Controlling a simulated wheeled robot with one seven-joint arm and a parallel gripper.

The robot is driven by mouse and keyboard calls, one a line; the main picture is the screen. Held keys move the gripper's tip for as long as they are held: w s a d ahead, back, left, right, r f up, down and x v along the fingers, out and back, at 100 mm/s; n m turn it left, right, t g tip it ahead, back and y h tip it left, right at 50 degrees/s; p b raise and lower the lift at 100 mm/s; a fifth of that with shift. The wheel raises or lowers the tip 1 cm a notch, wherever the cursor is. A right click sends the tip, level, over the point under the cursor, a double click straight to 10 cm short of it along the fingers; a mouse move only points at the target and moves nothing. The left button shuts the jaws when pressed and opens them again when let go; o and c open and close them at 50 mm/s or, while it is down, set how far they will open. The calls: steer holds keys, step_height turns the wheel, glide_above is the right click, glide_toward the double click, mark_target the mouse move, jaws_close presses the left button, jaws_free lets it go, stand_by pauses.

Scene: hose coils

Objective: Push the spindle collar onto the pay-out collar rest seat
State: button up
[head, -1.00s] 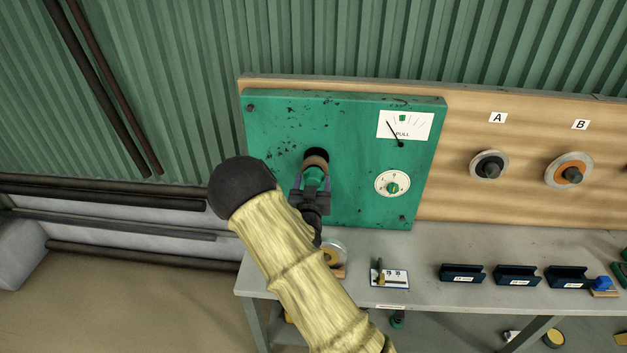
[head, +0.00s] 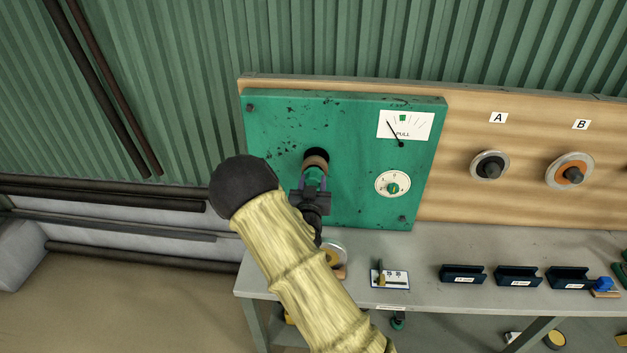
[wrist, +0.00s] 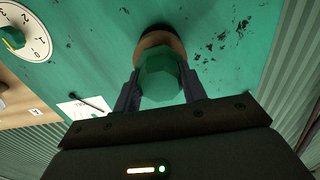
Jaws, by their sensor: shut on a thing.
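A green faceted piece, which I take to be the spindle collar (wrist: 160,82), sits between the fingers of my gripper (wrist: 161,88) in the wrist view. My gripper is shut on it. In the head view the green collar (head: 314,176) shows just above my gripper (head: 313,184), in front of the green panel. A tan-brown ring (head: 315,163) lies between the collar and a dark round opening (head: 317,153) in the panel. The ring also shows in the wrist view (wrist: 160,40). I cannot tell whether the ring belongs to the collar or to the seat, or how deep it sits.
The green panel (head: 270,130) carries a PULL gauge (head: 404,125) and a white dial (head: 393,184). Spindles A (head: 489,166) and B (head: 570,171) are on the wooden board at right. Below, the grey bench (head: 425,250) holds dark trays (head: 462,274) and a small numbered card (head: 390,280).

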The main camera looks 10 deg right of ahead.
steer(key=shift+s+a, duration=0.15)
steer(key=shift+s, duration=0.2)
stand_by(0.6)
steer(key=shift+b+v, duration=0.75)
steer(key=shift+v, duration=0.9)
steer(key=b+v, duration=0.2)
steer(key=v, duration=0.4)
steer(key=shift+s, duration=0.15)
